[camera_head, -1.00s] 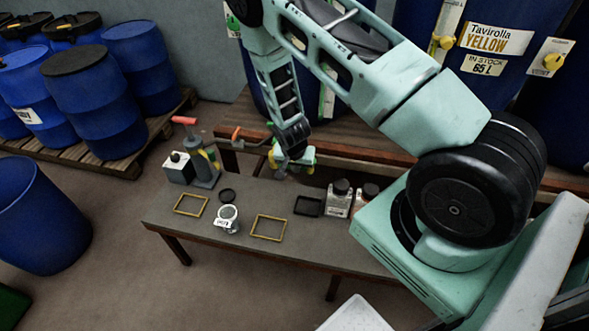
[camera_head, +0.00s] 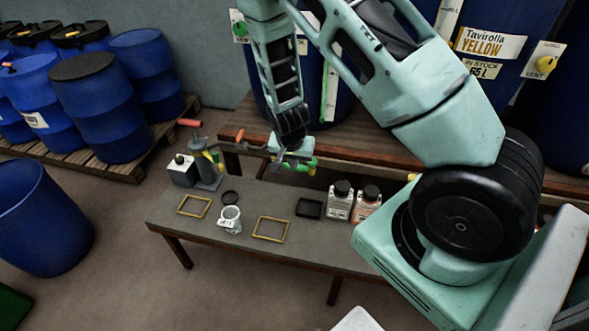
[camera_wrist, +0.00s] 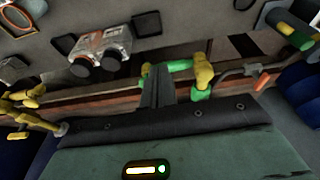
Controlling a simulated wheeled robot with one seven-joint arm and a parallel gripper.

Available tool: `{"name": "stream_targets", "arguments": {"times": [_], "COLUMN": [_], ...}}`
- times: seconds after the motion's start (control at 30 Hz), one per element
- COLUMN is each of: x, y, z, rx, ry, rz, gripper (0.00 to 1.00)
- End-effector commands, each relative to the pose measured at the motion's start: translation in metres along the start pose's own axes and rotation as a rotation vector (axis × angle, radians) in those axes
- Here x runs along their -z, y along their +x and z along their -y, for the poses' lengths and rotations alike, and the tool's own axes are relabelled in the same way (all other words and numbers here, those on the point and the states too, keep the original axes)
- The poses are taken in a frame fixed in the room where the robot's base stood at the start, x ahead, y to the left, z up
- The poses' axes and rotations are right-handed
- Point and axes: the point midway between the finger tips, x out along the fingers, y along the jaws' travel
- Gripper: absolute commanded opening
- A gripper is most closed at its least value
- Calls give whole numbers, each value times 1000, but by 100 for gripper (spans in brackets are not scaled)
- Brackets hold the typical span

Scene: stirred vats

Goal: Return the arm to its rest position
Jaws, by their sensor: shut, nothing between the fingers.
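My gripper (camera_head: 285,158) hangs from my arm above the back edge of the low table (camera_head: 190,238), in front of the vat bench. In the wrist view my gripper (camera_wrist: 156,88) shows dark fingers together, with nothing held. Green and yellow tap parts (camera_head: 303,162) are close beside and behind the fingers in the head view; whether they touch is unclear. In the wrist view, green and yellow parts (camera_wrist: 202,76) appear just right of the fingers.
The table holds a labelled jar (camera_head: 230,222), yellow frames (camera_head: 271,229), two capped bottles (camera_head: 339,204) and a dispenser (camera_head: 208,170). Blue drums (camera_head: 92,110) stand on a pallet at left. Open floor lies front left.

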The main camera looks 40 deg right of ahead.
Motion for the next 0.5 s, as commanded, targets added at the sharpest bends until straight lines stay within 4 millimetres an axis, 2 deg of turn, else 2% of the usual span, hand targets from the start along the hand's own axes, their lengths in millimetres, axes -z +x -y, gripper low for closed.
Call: {"name": "stream_targets", "arguments": {"times": [0.13, 0.5], "x": [0, -4], "y": [-13, -23], "z": [1, 4], "rx": [2, 8], "ry": [1, -13], "rz": [-1, 10], "gripper": [0, 0]}}
